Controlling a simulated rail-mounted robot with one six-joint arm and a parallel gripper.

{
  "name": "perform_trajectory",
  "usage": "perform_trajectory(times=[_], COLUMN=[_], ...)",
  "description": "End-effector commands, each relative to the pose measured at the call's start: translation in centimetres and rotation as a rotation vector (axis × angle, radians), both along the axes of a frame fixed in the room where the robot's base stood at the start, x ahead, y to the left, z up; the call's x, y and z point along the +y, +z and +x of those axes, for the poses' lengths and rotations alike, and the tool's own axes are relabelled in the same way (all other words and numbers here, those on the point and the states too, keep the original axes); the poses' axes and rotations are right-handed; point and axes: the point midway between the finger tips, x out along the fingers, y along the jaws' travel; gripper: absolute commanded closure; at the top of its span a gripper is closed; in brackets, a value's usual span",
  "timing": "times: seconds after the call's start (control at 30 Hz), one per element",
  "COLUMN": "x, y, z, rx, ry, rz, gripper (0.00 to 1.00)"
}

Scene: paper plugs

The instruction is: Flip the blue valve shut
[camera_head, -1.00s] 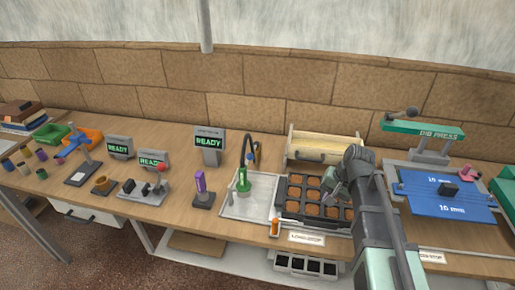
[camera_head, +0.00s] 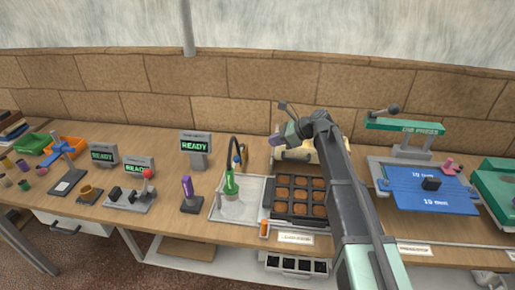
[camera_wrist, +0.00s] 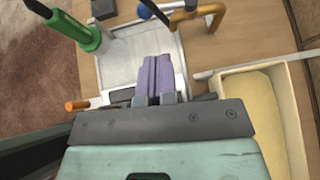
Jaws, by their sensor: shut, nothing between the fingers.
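The blue valve (camera_head: 237,161) is a small blue part by the dark curved spout behind the grey sink tray. What looks like its blue end shows at the top edge in the wrist view (camera_wrist: 147,9), beside a bronze bent pipe (camera_wrist: 207,14). Its exact handle angle is too small to tell. My gripper (camera_head: 276,139) is raised above the back of the bench, right of the valve and apart from it. Its purple fingers (camera_wrist: 155,74) are shut and empty, pointing toward the sink side.
A cream wooden box (camera_wrist: 270,115) lies close to my gripper. An orange-capped piece (camera_head: 264,228) stands at the front.

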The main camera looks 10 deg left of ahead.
Motion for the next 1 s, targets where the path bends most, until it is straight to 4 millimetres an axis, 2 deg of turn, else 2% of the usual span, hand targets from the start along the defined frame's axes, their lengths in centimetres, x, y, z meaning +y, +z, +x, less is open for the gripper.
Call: perform_trajectory(times=[0.4, 0.6, 0.73, 1.0], x=[7.1, 9.9, 10.8, 11.0], y=[-5.4, -7.1, -7.5, -7.4], z=[0.5, 0.6, 0.7, 0.7], rx=[-0.001, -0.001, -0.002, -0.002], ry=[0.003, 0.002, 0.001, 0.001], rz=[0.0, -0.001, -0.001, -0.001], gripper=[1.0, 1.0, 1.0, 1.0])
